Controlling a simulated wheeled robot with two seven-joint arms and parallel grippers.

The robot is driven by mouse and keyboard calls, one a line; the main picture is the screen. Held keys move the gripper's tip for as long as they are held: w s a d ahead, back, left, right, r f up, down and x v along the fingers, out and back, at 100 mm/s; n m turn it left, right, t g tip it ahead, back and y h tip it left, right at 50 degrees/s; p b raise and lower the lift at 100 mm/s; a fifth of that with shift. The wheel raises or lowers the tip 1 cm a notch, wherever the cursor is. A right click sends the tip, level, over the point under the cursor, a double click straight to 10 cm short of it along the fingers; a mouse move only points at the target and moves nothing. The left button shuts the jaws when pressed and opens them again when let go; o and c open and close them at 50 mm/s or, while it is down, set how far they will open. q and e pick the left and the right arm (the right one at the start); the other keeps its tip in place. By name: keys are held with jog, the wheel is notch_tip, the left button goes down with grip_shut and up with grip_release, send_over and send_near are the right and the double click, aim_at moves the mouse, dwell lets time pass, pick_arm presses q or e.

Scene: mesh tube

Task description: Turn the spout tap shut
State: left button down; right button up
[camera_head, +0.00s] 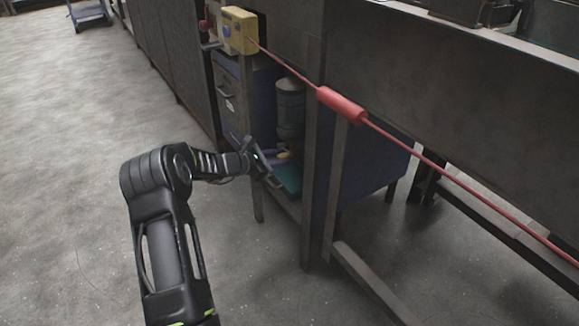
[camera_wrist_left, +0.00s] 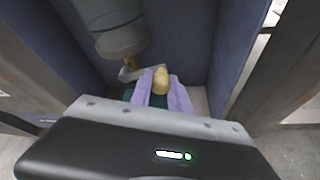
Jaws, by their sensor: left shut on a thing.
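A grey cylindrical tank (camera_head: 290,108) stands inside the open cabinet. It also shows at the top of the left wrist view (camera_wrist_left: 110,25). The spout tap (camera_wrist_left: 130,71) is below it, with a small brass fitting and a pale grey spout. A rounded yellow handle (camera_wrist_left: 160,78) is beside the spout. My left gripper (camera_wrist_left: 161,92) reaches into the cabinet, and its pale purple fingers are shut on the yellow handle, one on each side. In the head view the left gripper (camera_head: 279,156) is small and the spout is hard to make out. My right gripper is not in view.
A teal item (camera_head: 288,180) lies low in the cabinet beneath the tap. Cabinet walls and a post (camera_head: 312,180) are close on both sides. A red sleeve (camera_head: 341,106) on a red cord runs in front. A yellow box (camera_head: 239,30) is above. Open floor lies left.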

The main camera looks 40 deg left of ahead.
pick_arm(q)
jog(key=shift+f+m+y, duration=0.3)
jog(key=shift+f+m, duration=0.2)
jog(key=shift+f, duration=0.05)
jog(key=shift+f+m+t+b, duration=0.3)
jog(key=shift+m+t+b, duration=0.05)
jog(key=shift+m+t, duration=0.05)
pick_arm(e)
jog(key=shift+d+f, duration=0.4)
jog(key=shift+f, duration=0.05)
pick_arm(q)
jog(key=shift+y, duration=0.3)
jog(key=c, duration=1.2)
grip_release()
jog(key=shift+c, duration=0.2)
jog(key=d+p+v, duration=0.1)
jog(key=p+v, duration=0.2)
jog(key=v, duration=0.4)
jog(key=shift+s+a, duration=0.4)
jog(key=shift+a, duration=0.1)
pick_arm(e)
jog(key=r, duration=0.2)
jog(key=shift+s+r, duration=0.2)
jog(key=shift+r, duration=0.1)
